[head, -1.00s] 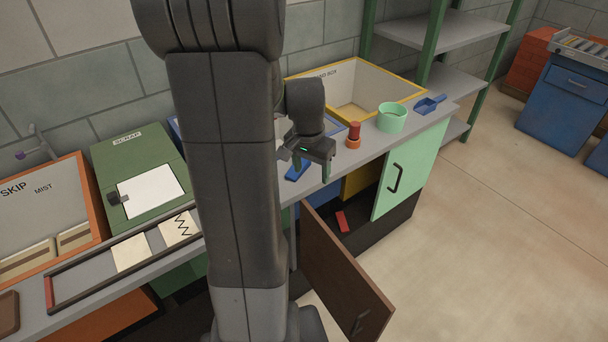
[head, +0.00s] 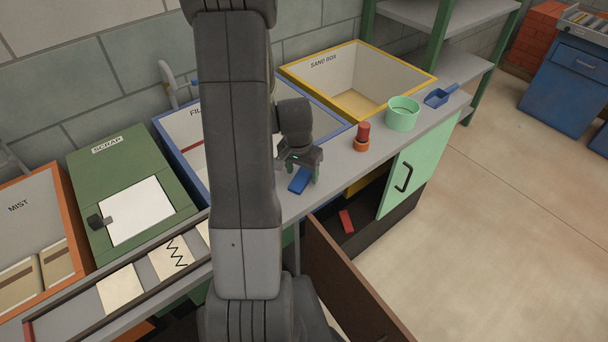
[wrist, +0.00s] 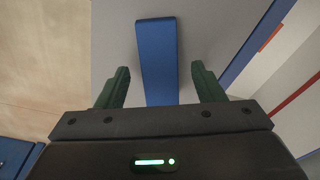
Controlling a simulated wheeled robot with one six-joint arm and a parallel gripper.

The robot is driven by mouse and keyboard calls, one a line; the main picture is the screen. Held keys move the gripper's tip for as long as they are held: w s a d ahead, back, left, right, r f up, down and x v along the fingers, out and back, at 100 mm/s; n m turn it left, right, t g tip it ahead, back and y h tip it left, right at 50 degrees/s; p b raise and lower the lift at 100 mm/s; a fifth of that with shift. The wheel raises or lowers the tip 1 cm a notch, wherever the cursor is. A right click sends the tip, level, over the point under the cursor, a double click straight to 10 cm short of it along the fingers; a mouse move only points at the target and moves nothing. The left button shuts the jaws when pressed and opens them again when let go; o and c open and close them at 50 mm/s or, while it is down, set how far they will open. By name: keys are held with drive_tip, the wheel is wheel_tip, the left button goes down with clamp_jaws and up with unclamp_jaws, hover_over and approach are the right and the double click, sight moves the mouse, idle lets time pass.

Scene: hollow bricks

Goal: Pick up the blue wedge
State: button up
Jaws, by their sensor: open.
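The blue wedge (head: 299,181) lies on the grey worktop, near its front edge. In the wrist view the wedge (wrist: 158,55) is a long blue block running away from me between the two green fingers. My gripper (head: 302,172) is open above the wedge in the head view. In the wrist view my gripper (wrist: 160,88) has one finger on each side of the wedge's near end, with gaps on both sides. I cannot tell how high the fingertips are above the worktop.
A red and orange cylinder piece (head: 362,137), a mint ring (head: 402,114) and a blue scoop (head: 440,96) stand to the right. Behind is the yellow-rimmed sand box (head: 421,79).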

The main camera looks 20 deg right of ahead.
drive_tip(key=shift+f, duration=0.35)
drive_tip(key=c, duration=1.2)
